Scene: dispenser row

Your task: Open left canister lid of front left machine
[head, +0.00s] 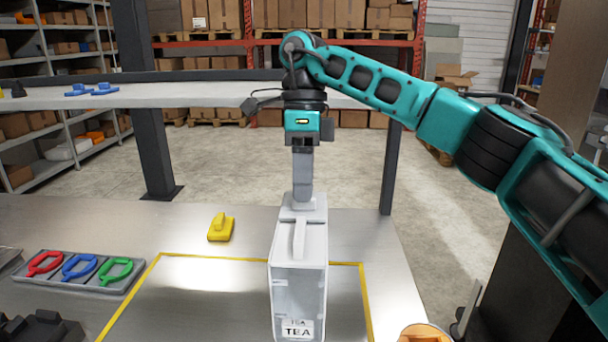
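A pale grey box-shaped canister (300,285) labelled TEA stands upright at the middle of the steel table. Its light top (290,238) carries a raised bar running front to back. My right gripper (303,200) points straight down over the far end of this top. Its grey fingers line up in this view and seem to meet a light part there. I cannot tell whether they are closed on it or only touching. No second canister shows clearly. My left gripper is not in view.
A yellow handled block (221,228) lies left of the canister. A grey tray (85,273) holds red, blue and green rings. A yellow line (145,277) marks the table. A dark object (40,328) and an orange-topped thing (424,333) are cut off below. A post (390,170) stands behind.

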